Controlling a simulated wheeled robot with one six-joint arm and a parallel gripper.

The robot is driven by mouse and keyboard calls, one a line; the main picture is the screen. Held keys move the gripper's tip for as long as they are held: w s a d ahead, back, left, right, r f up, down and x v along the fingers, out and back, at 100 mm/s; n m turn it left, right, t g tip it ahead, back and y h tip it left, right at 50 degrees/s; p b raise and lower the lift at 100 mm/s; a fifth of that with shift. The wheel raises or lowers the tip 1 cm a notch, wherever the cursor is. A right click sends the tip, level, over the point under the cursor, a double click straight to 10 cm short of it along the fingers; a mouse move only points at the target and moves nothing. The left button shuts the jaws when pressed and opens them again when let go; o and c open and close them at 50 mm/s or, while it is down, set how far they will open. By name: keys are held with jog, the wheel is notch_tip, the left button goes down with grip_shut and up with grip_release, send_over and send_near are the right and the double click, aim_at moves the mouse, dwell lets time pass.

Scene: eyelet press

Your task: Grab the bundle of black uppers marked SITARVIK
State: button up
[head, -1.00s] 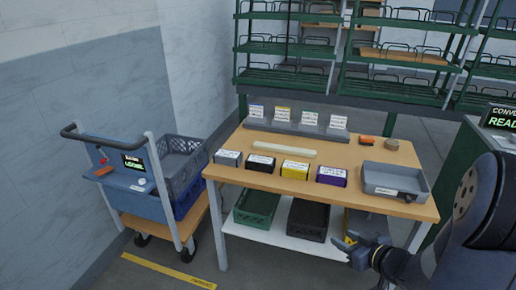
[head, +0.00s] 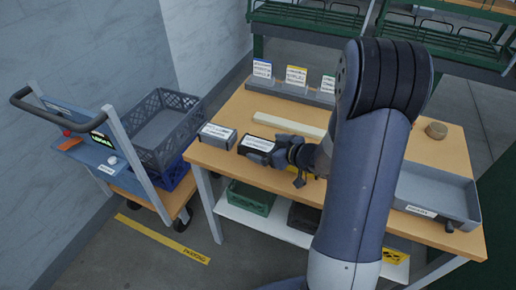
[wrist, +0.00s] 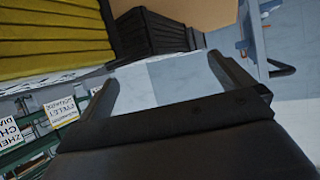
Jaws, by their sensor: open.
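The black bundle (head: 257,146) lies on the table with a white label on top; its lettering is too small to read. My gripper (head: 284,152) is at its right end in the head view, covering part of it. In the wrist view the black bundle (wrist: 150,32) shows just beyond the open fingers (wrist: 168,78), with pale tiles in the gap between them. I cannot tell whether a finger touches it. A yellow bundle (wrist: 55,38) is close beside it in the wrist view; in the head view it is mostly hidden behind my arm.
A grey bundle (head: 217,136) lies left of the black one. A pale bar (head: 288,124) and label cards (head: 296,76) stand behind. A grey tray (head: 437,196) is at the right. A cart with a grey crate (head: 160,128) stands left. My arm hides the table's middle.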

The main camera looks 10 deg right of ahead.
aim_at(259, 145)
jog(key=x, duration=0.4)
jog(key=shift+w+d+f, duration=0.1)
jog(key=shift+w+f, duration=0.15)
jog(key=shift+f, duration=0.05)
jog(key=shift+c, duration=0.2)
jog(key=shift+s, duration=0.1)
jog(key=c, duration=1.3)
